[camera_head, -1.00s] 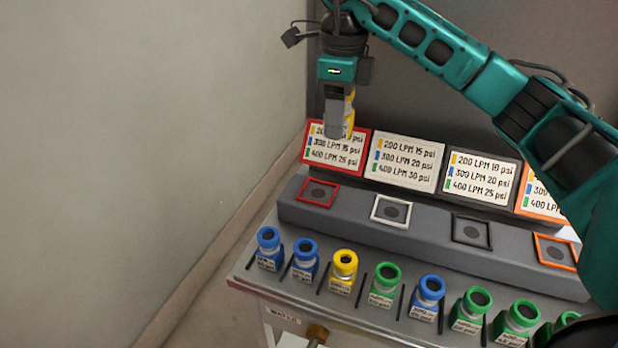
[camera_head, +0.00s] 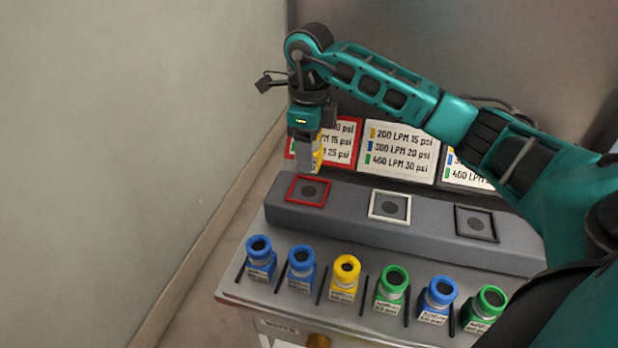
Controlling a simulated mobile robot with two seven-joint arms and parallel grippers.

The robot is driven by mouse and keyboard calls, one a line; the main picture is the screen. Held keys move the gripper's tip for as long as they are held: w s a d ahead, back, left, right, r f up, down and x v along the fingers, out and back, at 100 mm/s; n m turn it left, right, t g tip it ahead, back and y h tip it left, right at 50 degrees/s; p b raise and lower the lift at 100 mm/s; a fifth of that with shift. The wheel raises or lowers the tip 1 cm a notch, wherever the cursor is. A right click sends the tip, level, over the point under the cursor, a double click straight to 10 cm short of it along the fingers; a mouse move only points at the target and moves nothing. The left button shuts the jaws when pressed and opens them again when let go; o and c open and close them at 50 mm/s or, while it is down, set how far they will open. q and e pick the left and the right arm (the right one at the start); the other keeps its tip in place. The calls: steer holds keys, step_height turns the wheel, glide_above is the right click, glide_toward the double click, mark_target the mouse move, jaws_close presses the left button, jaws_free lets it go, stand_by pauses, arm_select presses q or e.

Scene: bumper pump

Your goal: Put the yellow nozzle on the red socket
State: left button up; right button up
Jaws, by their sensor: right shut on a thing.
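My right gripper (camera_head: 309,162) is shut on a yellow nozzle (camera_head: 318,157). The fingers hide most of the nozzle; only a yellow strip shows at their right side. Another yellow nozzle (camera_head: 345,278) stands upright in the front row. My left gripper is not in view.
A white socket (camera_head: 390,206) and a black socket (camera_head: 476,223) sit further right on the grey block (camera_head: 432,214). Label signs (camera_head: 399,151) stand behind it. Blue (camera_head: 260,257) and green nozzles (camera_head: 391,290) line the front row. A wall rises at the left.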

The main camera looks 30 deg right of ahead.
mark_target(309, 192)
step_height(309, 192, down, 7)
steer(key=shift+r, duration=0.1)
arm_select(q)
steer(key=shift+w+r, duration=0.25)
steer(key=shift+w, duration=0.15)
arm_select(e)
steer(key=shift+f, duration=0.2)
steer(key=o, duration=1.2)
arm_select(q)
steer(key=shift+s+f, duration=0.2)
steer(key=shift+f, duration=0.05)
arm_select(e)
steer(key=shift+r, duration=0.45)
step_height(309, 192, up, 11)
steer(key=shift+f, duration=0.2)
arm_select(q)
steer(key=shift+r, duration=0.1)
arm_select(e)
steer(key=shift+r, duration=0.45)
